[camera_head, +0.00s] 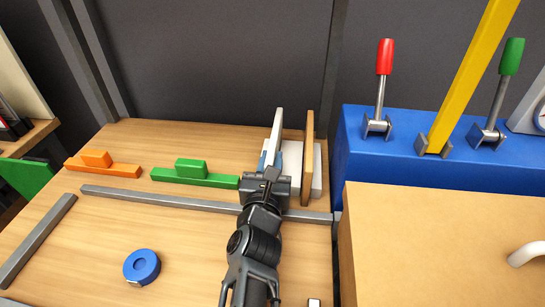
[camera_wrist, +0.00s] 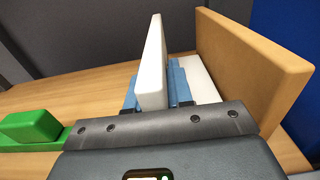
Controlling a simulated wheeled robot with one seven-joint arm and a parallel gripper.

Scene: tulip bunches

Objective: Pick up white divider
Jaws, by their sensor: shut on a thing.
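The white divider (camera_wrist: 153,62) is an upright thin white panel, seen nearly edge-on in the wrist view. In the head view the white divider (camera_head: 276,137) rises just beyond the end of my arm, near the back of the table. My gripper (camera_wrist: 157,84) has its blue fingers on either side of the divider's lower part and is shut on it. In the head view my gripper (camera_head: 265,160) is mostly hidden behind my wrist. The divider's lower edge is hidden, so I cannot tell whether it touches what is below.
A brown panel (camera_head: 307,145) stands upright close to the right, beside a white base (camera_head: 318,172). Green (camera_head: 195,180) and orange (camera_head: 103,168) pieces lie to the left. A grey bar (camera_head: 160,199) crosses the table (camera_head: 90,245). A blue tape measure (camera_head: 142,266) lies in front. A blue box (camera_head: 400,165) with levers is right.

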